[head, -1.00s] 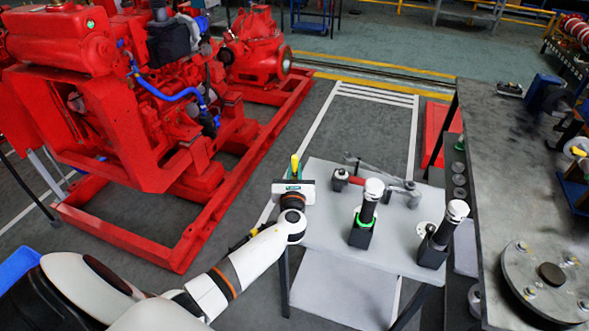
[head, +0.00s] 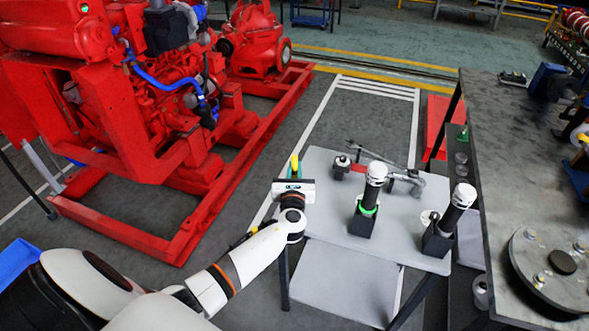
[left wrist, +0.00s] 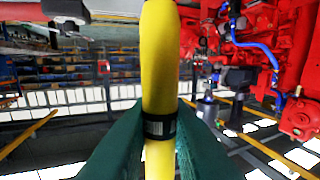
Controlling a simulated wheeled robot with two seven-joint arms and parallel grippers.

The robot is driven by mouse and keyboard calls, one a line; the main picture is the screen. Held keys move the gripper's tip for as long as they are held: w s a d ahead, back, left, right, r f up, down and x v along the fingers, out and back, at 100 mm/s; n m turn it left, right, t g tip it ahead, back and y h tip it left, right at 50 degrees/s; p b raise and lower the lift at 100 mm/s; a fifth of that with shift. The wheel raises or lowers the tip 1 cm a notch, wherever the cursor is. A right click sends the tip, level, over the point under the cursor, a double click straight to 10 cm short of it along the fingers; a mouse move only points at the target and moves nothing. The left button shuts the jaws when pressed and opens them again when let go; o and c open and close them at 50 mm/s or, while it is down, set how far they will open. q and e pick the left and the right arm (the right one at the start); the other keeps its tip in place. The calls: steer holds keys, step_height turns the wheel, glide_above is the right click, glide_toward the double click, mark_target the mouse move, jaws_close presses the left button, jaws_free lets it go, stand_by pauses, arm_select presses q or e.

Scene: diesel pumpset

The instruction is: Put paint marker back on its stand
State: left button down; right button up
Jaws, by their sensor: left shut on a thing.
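My left gripper (head: 294,177) is shut on the yellow paint marker (left wrist: 160,60), which stands up from the jaws. In the head view the marker's yellow tip (head: 294,161) shows above the gripper, at the left edge of the grey table. In the left wrist view the dark green fingers (left wrist: 160,135) close on both sides of the marker at a black band. A small dark round holder (head: 341,165) is on the table to the right of the gripper; I cannot tell whether it is the marker's stand. My right gripper is not in view.
Two black holders with white-topped dark cylinders (head: 372,190) (head: 457,210) stand on the table (head: 325,218), one ringed green. Metal tools (head: 405,182) lie behind them. A red pumpset (head: 130,120) stands left; a dark workbench (head: 510,185) stands right. The table's front left is clear.

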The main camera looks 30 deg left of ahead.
arm_select(q)
step_height(320, 180, down, 7)
steer(key=b, duration=0.5)
steer(key=shift+f+b, duration=0.3)
steer(key=shift+b, duration=0.2)
steer(key=shift+f+b, duration=0.8)
steer(key=shift+f, duration=0.2)
stand_by(0.7)
steer(key=c, duration=1.3)
jaws_free()
